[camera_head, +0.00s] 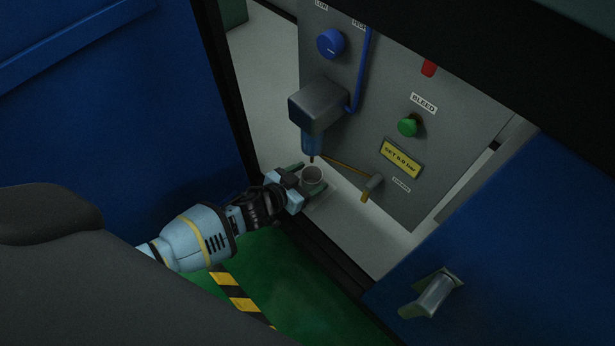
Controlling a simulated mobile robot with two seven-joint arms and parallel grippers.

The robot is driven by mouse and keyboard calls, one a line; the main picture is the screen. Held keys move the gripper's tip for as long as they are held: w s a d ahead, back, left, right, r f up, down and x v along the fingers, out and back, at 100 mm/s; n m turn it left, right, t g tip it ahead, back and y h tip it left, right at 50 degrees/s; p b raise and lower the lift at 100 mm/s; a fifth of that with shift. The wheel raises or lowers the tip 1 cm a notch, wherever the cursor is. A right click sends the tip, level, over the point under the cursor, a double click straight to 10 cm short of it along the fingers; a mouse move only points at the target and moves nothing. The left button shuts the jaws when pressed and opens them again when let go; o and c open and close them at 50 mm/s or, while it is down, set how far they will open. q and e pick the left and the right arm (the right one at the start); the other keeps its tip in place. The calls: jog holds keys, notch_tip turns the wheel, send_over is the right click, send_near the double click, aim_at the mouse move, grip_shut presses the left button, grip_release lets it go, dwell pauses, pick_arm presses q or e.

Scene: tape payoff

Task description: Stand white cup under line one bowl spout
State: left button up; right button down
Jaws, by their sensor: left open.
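The white cup (313,178) stands upright on the pale cabinet floor, looking greyish in the dim light. The blue bowl (312,143) hangs under a dark grey filter head, and its narrow spout (311,158) points down just over the cup's mouth as seen from here. My left gripper (307,180) is open, with one finger on each side of the cup. I cannot tell whether either finger touches it. The cup's lower near side is partly hidden by the gripper. My right gripper is not in view.
A grey panel (375,107) behind carries a blue knob (331,43), a green knob (407,127) and a yellow label (401,158). A small valve with a brass end (366,195) sits right of the cup. Blue doors (112,105) flank the opening, the right one with a handle (432,294).

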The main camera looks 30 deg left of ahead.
pick_arm(q)
jog(key=shift+r, duration=0.2)
jog(key=p+v, duration=0.6)
jog(key=v, duration=0.6)
dwell(0.6)
dwell(0.3)
